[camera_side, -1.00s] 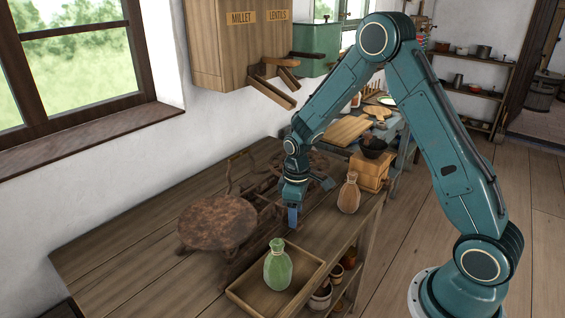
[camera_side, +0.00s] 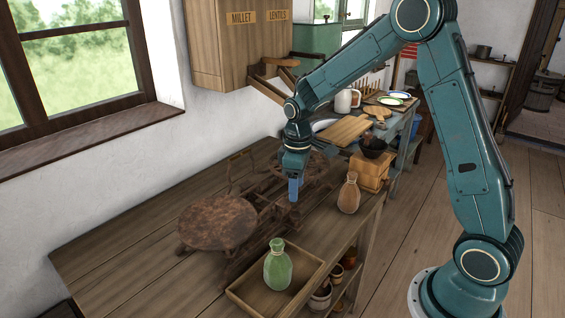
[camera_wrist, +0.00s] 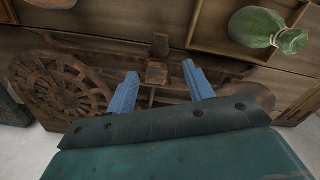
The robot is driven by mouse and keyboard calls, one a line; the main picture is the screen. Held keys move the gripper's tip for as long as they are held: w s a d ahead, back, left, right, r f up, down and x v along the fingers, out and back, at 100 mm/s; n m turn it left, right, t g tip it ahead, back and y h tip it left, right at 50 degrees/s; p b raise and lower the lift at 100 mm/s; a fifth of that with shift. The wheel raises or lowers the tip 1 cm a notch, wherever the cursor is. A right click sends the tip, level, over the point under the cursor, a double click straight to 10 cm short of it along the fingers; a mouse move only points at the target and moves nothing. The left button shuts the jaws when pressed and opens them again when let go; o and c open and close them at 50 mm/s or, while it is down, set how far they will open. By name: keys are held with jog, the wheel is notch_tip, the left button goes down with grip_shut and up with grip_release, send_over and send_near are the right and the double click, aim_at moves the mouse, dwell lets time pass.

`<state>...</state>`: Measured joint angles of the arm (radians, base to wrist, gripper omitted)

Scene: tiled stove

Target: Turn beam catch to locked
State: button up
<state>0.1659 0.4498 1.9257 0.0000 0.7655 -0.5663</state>
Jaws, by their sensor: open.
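A rusty brown balance scale stands on the wooden bench, with a round plate (camera_side: 215,222) at its left end. Its long beam (camera_wrist: 110,55) crosses the wrist view, with a spoked round pan (camera_wrist: 60,85) at the left. A small rusty block (camera_wrist: 157,72) shows between my fingers and another (camera_wrist: 160,45) just beyond them; I cannot tell which is the beam catch or how it is set. My gripper (camera_side: 294,190) is open with blue fingers pointing down over the scale's near side. In the wrist view my gripper (camera_wrist: 160,74) has nothing clasped.
A green sack (camera_side: 277,268) stands in a shallow wooden tray (camera_side: 240,297) at the bench's front. A brown sack (camera_side: 349,195) stands right of my gripper, near a wooden box (camera_side: 369,176). Wooden chutes (camera_side: 268,85) jut from the wall cabinet behind. The bench's left part is clear.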

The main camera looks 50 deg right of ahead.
notch_tip(320, 180, up, 5)
send_over(296, 214)
jog(key=shift+a, duration=0.1)
jog(key=shift+m, duration=0.3)
jog(key=m, duration=0.8)
dwell(0.4)
jog(key=shift+f, duration=0.15)
notch_tip(296, 214, down, 14)
jog(key=shift+r, duration=0.2)
dwell(0.5)
